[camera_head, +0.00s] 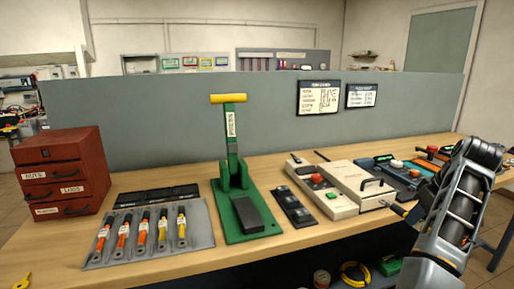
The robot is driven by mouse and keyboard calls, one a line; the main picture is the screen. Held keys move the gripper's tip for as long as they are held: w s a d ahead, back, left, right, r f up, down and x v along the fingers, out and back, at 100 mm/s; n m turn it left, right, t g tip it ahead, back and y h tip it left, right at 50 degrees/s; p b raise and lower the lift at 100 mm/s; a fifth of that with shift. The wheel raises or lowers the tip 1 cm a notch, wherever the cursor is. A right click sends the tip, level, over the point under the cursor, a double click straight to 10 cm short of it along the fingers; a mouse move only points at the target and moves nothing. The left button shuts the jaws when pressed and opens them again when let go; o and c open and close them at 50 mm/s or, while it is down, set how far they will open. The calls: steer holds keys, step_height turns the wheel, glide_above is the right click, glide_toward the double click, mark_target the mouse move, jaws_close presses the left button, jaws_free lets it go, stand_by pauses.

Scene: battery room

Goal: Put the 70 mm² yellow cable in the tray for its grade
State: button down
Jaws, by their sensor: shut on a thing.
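A coil of yellow cable (355,274) shows at the bottom edge of the view, below the bench top and partly cut off. I cannot read any size on it. My gripper (391,205) comes in from the right and is small in the view. Its jaws are at the front right edge of a beige case (357,187), shut on what looks like a small dark handle there. The jaws hide most of that part. No tray with a readable grade label shows.
On the wooden bench (150,262) are a red drawer cabinet (62,172), a grey mat (202,232) with several orange and yellow tools, and a green lever press (247,215). Devices stand at the right. A grey partition (180,112) runs behind. Bare bench lies along the front left.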

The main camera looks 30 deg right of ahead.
steer(key=w+a+f, duration=0.3)
steer(key=a+f, duration=0.1)
steer(key=a, duration=1)
steer(key=w+a+f+n, duration=0.1)
steer(key=w+a+f, duration=0.2)
steer(key=a, duration=1.1)
steer(key=w+a+f+n, duration=0.1)
steer(key=a+f, duration=0.5)
steer(key=a, duration=0.9)
steer(key=shift+w+f+y, duration=0.15)
steer(key=shift+w+y, duration=0.25)
steer(key=shift+w, duration=0.5)
